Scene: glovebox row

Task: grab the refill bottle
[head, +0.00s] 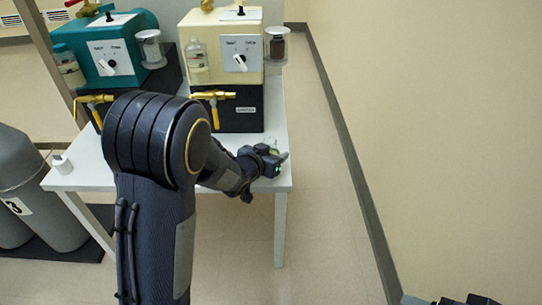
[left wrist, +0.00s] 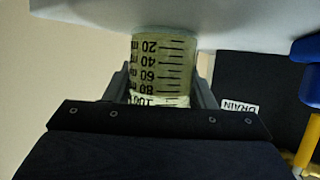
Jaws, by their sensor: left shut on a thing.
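The refill bottle (left wrist: 160,62) shows in the left wrist view as a clear, round, graduated vessel with black marks and a pale yellow-green tint. Its numbers appear upside down. It stands between the two fingers of my left gripper (left wrist: 164,90), which is shut on it. In the head view my left gripper (head: 268,164) is over the front right corner of the white table (head: 281,185). The bottle is hardly distinguishable there. Only a dark piece, which looks like part of my right gripper, shows at the bottom right edge of the head view; its jaws cannot be made out.
A cream machine (head: 222,35) on a black base labelled DRAIN, with a brass tap (head: 213,95), stands behind my left gripper. A teal machine (head: 105,48) stands to its left. Grey cylinders (head: 32,190) stand on the floor at left. The floor right of the table is clear.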

